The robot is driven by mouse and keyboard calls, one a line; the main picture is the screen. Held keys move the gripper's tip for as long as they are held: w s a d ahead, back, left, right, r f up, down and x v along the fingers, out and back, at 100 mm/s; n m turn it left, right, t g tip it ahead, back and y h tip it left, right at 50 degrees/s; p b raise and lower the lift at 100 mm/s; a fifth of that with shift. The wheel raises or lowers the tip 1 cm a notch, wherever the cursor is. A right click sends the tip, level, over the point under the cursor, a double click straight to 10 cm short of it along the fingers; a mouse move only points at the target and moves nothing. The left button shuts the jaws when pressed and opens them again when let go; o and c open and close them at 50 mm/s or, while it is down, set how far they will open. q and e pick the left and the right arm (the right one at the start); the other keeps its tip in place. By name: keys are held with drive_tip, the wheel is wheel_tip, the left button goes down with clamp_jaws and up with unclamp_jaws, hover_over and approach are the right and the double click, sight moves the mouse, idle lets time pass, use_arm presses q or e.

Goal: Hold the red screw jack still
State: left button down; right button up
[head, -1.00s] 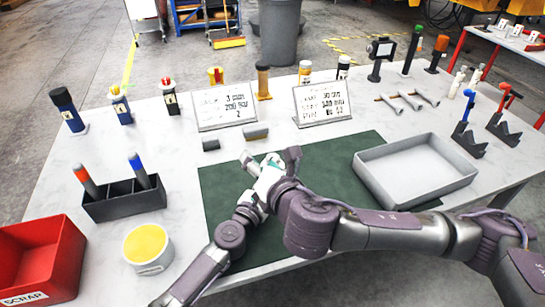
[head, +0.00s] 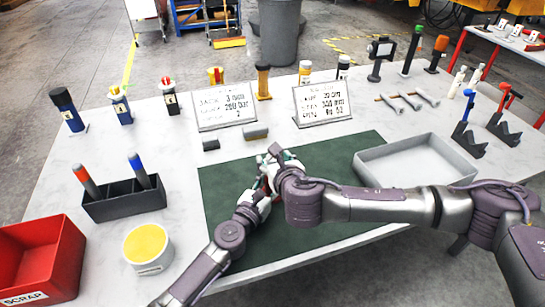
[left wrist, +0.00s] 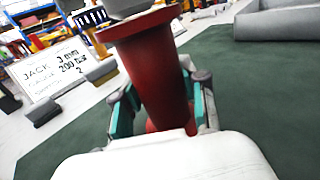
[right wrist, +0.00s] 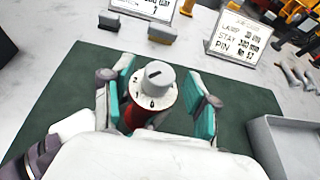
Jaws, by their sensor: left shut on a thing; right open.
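The red screw jack (left wrist: 155,75) stands over the green mat (head: 320,175); in the head view my grippers mostly hide it. In the left wrist view my left gripper (left wrist: 163,108) is shut on its red body, a teal pad on each side. In the right wrist view its grey top (right wrist: 152,88) has a slotted knob and a marked dial, with a little red body below. My right gripper (right wrist: 158,100) is open above the jack, its teal pads either side of the grey top, with a gap visible at least on the right.
A black holder (head: 125,208) with two pens, a yellow-topped tub (head: 150,262) and a red scrap bin (head: 62,265) are at left.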

drive_tip(key=shift+x, duration=1)
clamp_jaws()
drive_tip(key=shift+a+m+h, duration=0.1)
drive_tip(key=shift+m+h, duration=0.6)
drive_tip(key=shift+h, duration=0.1)
drive_tip(key=shift+m+t+h, duration=0.3)
drive_tip(key=shift+m+h, duration=0.6)
drive_tip(key=shift+h, duration=0.1)
unclamp_jaws()
